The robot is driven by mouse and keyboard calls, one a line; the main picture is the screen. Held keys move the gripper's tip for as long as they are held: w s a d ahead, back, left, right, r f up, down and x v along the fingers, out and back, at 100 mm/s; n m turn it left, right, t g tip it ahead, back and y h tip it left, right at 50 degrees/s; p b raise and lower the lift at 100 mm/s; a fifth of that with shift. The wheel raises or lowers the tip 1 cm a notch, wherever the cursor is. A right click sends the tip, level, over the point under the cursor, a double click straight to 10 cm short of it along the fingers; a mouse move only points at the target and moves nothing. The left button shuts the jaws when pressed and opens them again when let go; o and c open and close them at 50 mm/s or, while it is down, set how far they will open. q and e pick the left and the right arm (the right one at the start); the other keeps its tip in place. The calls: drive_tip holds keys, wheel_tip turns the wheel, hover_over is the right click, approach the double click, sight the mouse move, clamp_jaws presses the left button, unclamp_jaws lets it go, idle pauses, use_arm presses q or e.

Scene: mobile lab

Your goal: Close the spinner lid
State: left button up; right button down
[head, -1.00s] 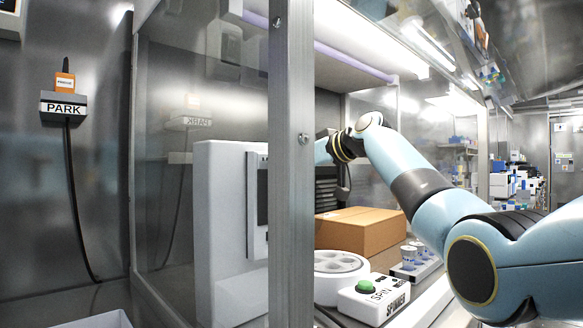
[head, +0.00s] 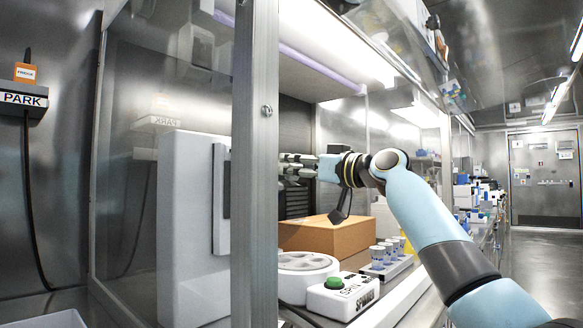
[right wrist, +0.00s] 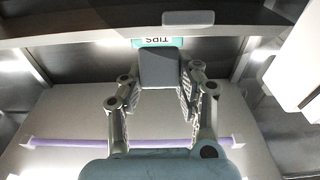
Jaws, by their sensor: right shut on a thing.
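The spinner (head: 305,263) is a round white unit with a grey top, behind and beside its white control box (head: 326,302) with a green button (head: 334,283). I cannot make out a separate raised lid. My right gripper (head: 290,168) reaches left over the brown box, above and beyond the spinner, with its fingers beside the metal post. In the right wrist view its fingers (right wrist: 187,95) are on a dark grey block (right wrist: 160,68), and it is shut on that block. My left gripper is not in view.
A metal post (head: 256,200) and a glass pane stand left of the spinner, with a white instrument (head: 190,230) behind the glass. A brown box (head: 325,236) and a rack of several small vials (head: 384,258) stand close to the spinner. Open floor shows at the right.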

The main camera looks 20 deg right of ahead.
drive_tip(key=shift+f, duration=0.2)
drive_tip(key=c, duration=0.9)
unclamp_jaws()
drive_tip(key=shift+r, duration=0.1)
drive_tip(key=shift+d, duration=0.1)
drive_tip(key=v, duration=1.2)
drive_tip(key=shift+r, duration=0.1)
